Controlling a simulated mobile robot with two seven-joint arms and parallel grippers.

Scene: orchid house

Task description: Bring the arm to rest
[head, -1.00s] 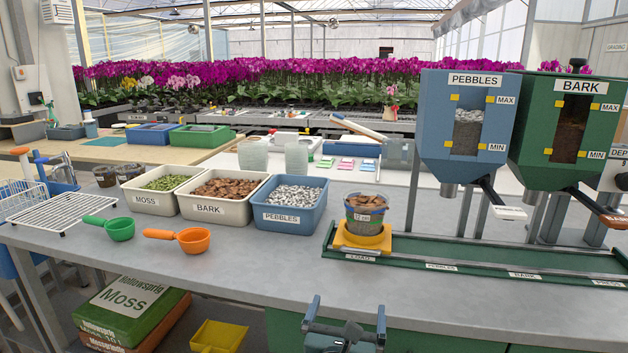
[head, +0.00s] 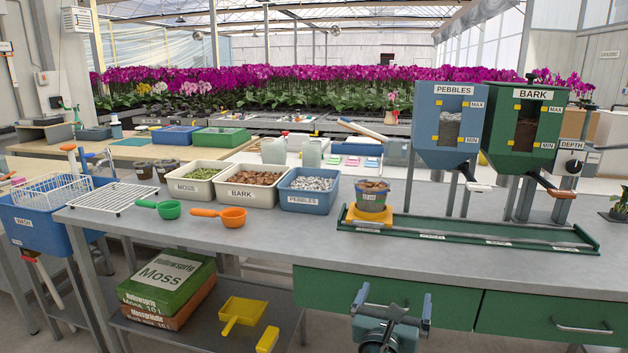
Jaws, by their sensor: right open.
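My right gripper (head: 391,305) shows at the bottom, in front of the bench's green drawers. Its two fingers stand apart with nothing between them. It is clear of the bench top. A clear pot with bark (head: 372,194) stands in a yellow holder (head: 368,217) at the left end of the green rail (head: 470,235). My left gripper does not show.
The grey bench (head: 260,240) holds moss (head: 196,186), bark (head: 247,192) and pebbles (head: 307,198) tubs, a green scoop (head: 168,209) and an orange scoop (head: 232,219). Pebbles (head: 446,135) and bark (head: 520,140) hoppers stand over the rail. A wire rack (head: 112,198) lies left.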

